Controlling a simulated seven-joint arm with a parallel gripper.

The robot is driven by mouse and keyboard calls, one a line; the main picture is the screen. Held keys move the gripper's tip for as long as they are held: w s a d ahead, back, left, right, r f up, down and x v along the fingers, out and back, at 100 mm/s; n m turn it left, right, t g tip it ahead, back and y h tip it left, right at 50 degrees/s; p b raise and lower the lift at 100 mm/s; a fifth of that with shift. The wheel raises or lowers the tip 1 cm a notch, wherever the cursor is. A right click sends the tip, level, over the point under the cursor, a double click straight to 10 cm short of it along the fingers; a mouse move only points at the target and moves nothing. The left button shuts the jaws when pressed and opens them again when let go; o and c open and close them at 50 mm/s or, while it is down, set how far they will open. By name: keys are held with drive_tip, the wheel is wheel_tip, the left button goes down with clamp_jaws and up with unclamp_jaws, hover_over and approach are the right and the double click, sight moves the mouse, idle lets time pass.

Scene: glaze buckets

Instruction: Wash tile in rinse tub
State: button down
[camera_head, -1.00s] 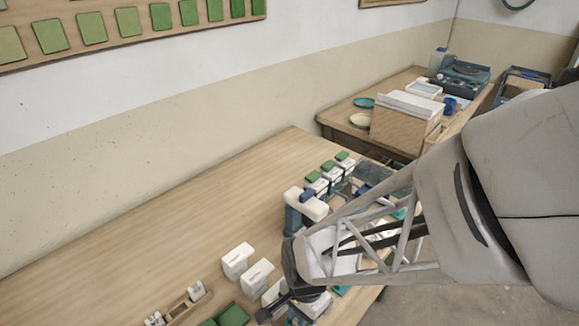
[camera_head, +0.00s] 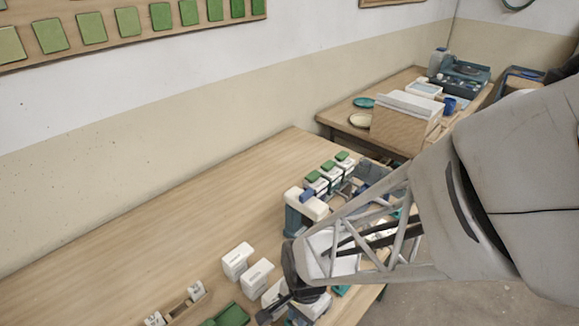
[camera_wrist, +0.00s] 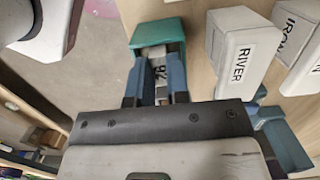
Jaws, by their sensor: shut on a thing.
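In the wrist view my gripper (camera_wrist: 158,82) has its two blue-grey fingers closed around a small pale tile (camera_wrist: 158,68) with dark marks on its face. A teal box-shaped tub (camera_wrist: 158,32) lies just beyond the fingertips. I cannot tell whether the tile touches it or is inside it, nor whether it is the rinse tub. In the head view my gripper is at the bottom, low over the table's front edge, with its fingertips and the tile hidden.
White buckets labelled RIVER (camera_wrist: 240,52) and IRON (camera_wrist: 297,52) stand to the right in the wrist view. In the head view, green pieces (camera_head: 232,314) lie at the bottom and a blue-and-white stand (camera_head: 304,208) is behind my arm. The table's back left (camera_head: 200,215) is clear.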

drive_tip(key=shift+r, duration=0.2)
idle(5.7)
drive_tip(key=shift+r, duration=2.85)
